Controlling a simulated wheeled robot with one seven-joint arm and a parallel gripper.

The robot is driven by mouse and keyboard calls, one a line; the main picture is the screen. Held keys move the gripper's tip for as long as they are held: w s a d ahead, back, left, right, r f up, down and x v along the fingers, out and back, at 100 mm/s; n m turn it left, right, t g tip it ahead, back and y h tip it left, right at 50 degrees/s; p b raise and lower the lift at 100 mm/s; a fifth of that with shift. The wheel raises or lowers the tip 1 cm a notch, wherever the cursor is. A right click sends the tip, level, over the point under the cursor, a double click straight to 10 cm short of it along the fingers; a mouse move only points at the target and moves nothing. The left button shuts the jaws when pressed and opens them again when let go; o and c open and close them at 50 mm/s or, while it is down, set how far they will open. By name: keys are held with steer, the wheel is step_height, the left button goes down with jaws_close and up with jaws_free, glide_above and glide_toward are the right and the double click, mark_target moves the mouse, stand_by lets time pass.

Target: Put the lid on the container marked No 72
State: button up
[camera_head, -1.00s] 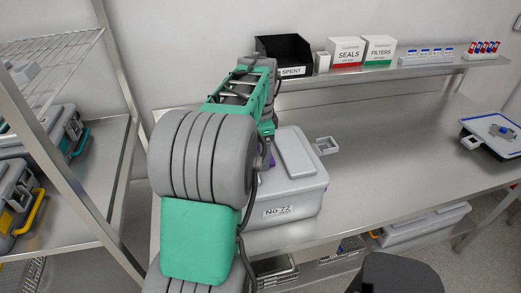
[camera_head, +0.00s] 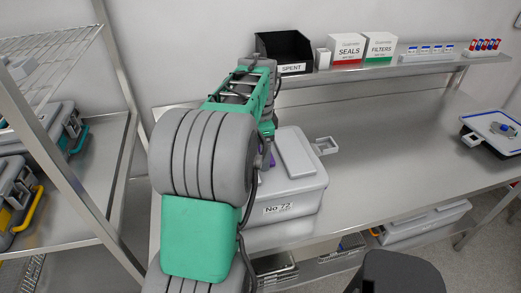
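The grey container marked No 72 (camera_head: 285,207) stands on the steel bench, just right of my arm. A grey lid (camera_head: 296,155) with a raised panel lies over its top. A grey loop handle (camera_head: 325,146) sticks out at the right of the lid. My arm covers the container's left side, so I cannot tell whether the lid is fully seated there. My gripper is hidden behind my own arm, near the container's left side. A small purple patch shows beside the arm there.
The bench (camera_head: 400,150) is clear right of the container. A tray (camera_head: 495,130) stands at its far right. A shelf behind holds a black SPENT bin (camera_head: 283,50), SEALS (camera_head: 346,49) and FILTERS (camera_head: 380,47) boxes and vial racks. A rack with cases (camera_head: 45,130) stands left.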

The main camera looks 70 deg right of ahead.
steer(key=shift+r, duration=0.1)
steer(key=o, duration=2)
step_height(320, 180, up, 7)
steer(key=p, duration=0.5)
